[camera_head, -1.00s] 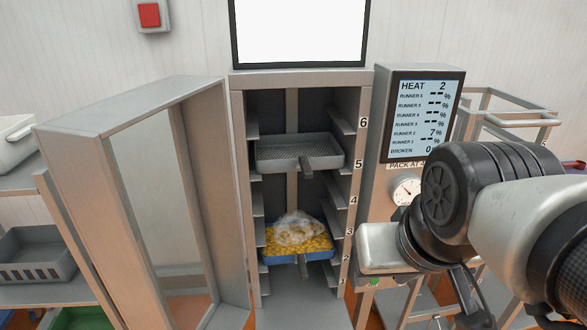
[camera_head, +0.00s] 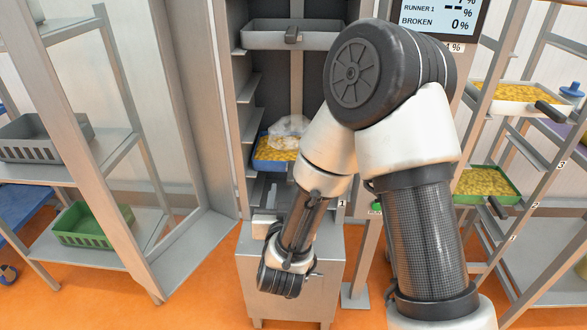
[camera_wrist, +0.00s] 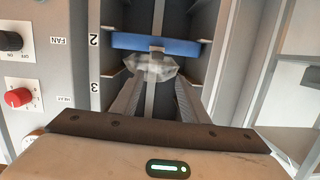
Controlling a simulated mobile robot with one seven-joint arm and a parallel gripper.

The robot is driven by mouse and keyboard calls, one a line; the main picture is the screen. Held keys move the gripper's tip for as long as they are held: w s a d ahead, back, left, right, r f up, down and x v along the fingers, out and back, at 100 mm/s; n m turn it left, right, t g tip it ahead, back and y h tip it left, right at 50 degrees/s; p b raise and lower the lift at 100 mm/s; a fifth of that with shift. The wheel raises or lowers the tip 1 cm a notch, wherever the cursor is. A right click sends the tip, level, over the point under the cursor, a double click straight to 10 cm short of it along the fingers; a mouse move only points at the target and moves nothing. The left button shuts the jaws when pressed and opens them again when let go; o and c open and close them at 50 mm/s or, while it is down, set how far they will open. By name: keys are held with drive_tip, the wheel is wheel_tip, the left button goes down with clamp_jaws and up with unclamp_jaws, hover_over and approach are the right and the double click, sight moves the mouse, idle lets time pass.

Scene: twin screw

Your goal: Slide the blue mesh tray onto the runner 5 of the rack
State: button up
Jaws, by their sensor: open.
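A blue tray (camera_head: 270,163) holds yellow pieces with a whitish translucent lump (camera_head: 290,130) on top; it rests low in the rack, near label 2. Whether it is mesh is unclear. A grey tray (camera_head: 270,40) sits higher in the rack; earlier it lay at label 5. My gripper (camera_wrist: 157,92) is open and empty, its fingers pointing into the rack. The wrist view looks upside down and shows the blue tray's edge (camera_wrist: 180,45) beyond the fingertips, apart from them. In the head view, my arm hides part of the rack's right side.
The rack door (camera_head: 190,130) stands open on the left. A left shelf holds a grey basket (camera_head: 40,140) and a green basket (camera_head: 92,225). A right stand carries a white tray (camera_head: 510,92) and a green tray (camera_head: 485,182) of yellow pieces. Control knobs (camera_wrist: 18,97) flank the rack.

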sight(291, 171)
drive_tip(key=shift+t+h, duration=0.3)
drive_tip(key=shift+h, duration=0.1)
drive_tip(key=w+f, duration=0.1)
drive_tip(key=w, duration=0.3)
drive_tip(key=w+f+b, duration=0.1)
drive_tip(key=w, duration=0.3)
drive_tip(key=w+f+b, duration=0.1)
drive_tip(key=w+f, duration=0.1)
drive_tip(key=w, duration=0.2)
drive_tip(key=shift+w+d, duration=0.35)
drive_tip(key=shift+w, duration=0.05)
drive_tip(key=c, duration=0.7)
drive_tip(key=shift+c, duration=0.5)
